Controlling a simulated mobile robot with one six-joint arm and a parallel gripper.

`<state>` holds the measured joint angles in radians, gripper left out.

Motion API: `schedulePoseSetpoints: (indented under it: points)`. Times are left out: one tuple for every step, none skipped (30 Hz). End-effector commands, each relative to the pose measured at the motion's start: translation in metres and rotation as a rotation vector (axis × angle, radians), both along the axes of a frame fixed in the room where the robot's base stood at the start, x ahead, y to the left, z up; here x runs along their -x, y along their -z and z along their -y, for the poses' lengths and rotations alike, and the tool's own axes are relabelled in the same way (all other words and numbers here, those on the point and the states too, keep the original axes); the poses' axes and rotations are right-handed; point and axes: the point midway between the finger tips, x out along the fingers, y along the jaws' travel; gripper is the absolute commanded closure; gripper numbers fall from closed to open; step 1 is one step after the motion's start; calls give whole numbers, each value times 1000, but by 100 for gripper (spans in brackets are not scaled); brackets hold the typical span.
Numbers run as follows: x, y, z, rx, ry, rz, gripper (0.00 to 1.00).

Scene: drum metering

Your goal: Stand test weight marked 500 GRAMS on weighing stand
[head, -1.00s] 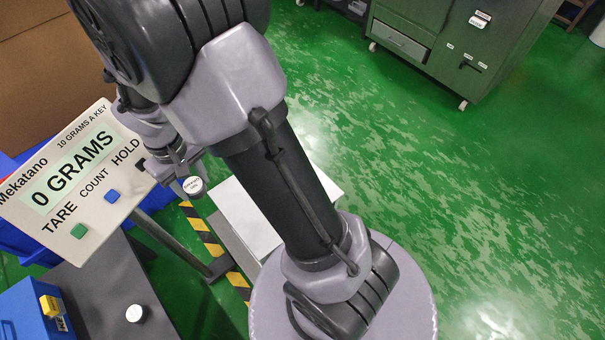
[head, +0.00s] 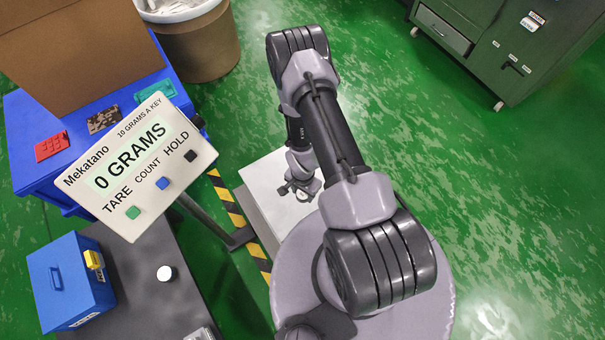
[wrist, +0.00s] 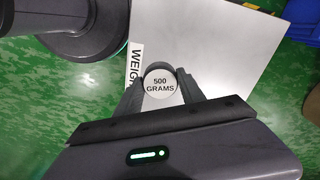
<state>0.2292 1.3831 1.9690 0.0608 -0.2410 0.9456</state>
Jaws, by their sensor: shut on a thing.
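The test weight (wrist: 160,88) shows a round white top reading "500 GRAMS" in the wrist view. My gripper (wrist: 161,78) is shut around it, one finger on each side. In the head view my gripper (head: 299,190) is over the weighing stand (head: 262,172), a pale flat-topped block beside my base. The stand's bare top (wrist: 215,55) also fills much of the wrist view, with a partly hidden label starting "WEIG" at its left edge. The weight appears upright over the near part of the top; I cannot tell whether its hidden underside touches.
The tilted display (head: 140,165) reads "0 GRAMS". Another white-topped weight (head: 165,272) stands on the dark bench (head: 150,300), near a blue box (head: 68,280) with a yellow lock. A blue table (head: 25,130) carries a large carton (head: 65,45). Green floor is open to the right.

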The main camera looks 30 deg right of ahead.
Motion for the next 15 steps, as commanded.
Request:
schedulePoseSetpoints:
  points:
    - [19, 8, 0, -1, 64, -7, 100]
    - [28, 15, 0, -1, 102, -5, 100]
    - [37, 23, 0, 0, 144, -4, 100]
    - [43, 28, 0, 0, 169, -2, 100]
    - [48, 32, -1, 0, 189, -2, 100]
    - [51, 35, 0, 1, 208, 0, 100]
    - [52, 38, 0, 1, 219, 1, 100]
    - [50, 40, 1, 1, 226, 3, 100]
    - [43, 43, 4, 2, 230, 6, 100]
    - [35, 45, 7, 2, 231, 8, 100]
    - [26, 46, 10, 2, 230, 9, 100]
    - [14, 49, 14, 2, 231, 10, 100]
    - [4, 50, 18, 2, 230, 11, 100]
    - [-5, 51, 21, 2, 229, 10, 100]
    - [-18, 53, 26, 2, 230, 10, 100]
